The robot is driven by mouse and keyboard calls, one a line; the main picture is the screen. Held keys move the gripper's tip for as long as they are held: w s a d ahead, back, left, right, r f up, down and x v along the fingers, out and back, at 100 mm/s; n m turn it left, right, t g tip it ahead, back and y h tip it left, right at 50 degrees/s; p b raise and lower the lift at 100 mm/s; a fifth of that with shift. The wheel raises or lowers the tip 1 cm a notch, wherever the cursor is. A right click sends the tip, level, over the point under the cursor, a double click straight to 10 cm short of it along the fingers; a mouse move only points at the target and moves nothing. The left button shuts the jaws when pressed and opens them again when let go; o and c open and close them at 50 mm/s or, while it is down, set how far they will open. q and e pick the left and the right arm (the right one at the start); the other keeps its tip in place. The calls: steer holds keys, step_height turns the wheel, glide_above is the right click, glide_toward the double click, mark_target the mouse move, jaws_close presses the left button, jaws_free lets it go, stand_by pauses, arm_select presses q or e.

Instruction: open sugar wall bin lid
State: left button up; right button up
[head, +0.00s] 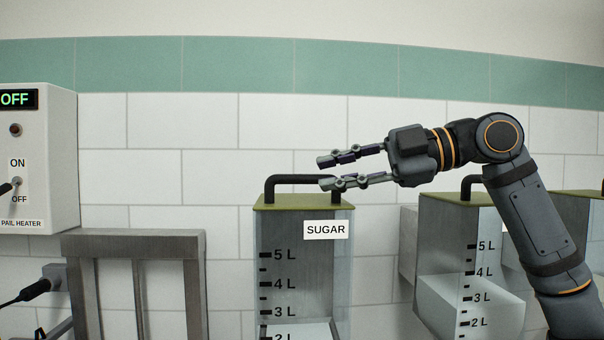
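The sugar bin (290,243) is a clear wall bin with a SUGAR label and litre marks. White contents show low in it. Its olive-green lid (280,205) lies flat on top, closed, with a black bar handle (284,180) standing on it. My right gripper (322,172) reaches in from the right, pointing left. Its two fingers are spread apart at the right part of the handle, one higher and one lower. The lower finger overlaps the handle in the picture; I cannot tell whether it touches. My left gripper is not in view.
A second clear bin (437,240) with a similar lid and handle stands to the right, partly behind my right arm. Another bin lid (582,194) shows at the far right. A pail heater box (48,130) and a grey metal frame (130,243) are at left.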

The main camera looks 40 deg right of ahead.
mark_target(317, 177)
steer(key=w, duration=0.1)
steer(key=w+p, duration=0.1)
steer(key=w+f+p, duration=0.1)
steer(key=w, duration=0.1)
steer(key=shift+a, duration=0.4)
steer(key=shift+a+f, duration=0.15)
steer(key=shift+a, duration=0.2)
steer(key=shift+w+a, duration=0.25)
steer(key=shift+a, duration=0.15)
steer(key=shift+w+a+f, duration=0.15)
steer(key=shift+w+a, duration=0.05)
steer(key=shift+w, duration=0.05)
steer(key=shift+w+f, duration=0.1)
steer(key=shift+w, duration=0.1)
steer(key=shift+s+d, duration=0.2)
steer(key=c, duration=0.5)
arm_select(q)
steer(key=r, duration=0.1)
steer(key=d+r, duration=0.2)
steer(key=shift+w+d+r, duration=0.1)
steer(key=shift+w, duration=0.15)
arm_select(e)
jaws_close()
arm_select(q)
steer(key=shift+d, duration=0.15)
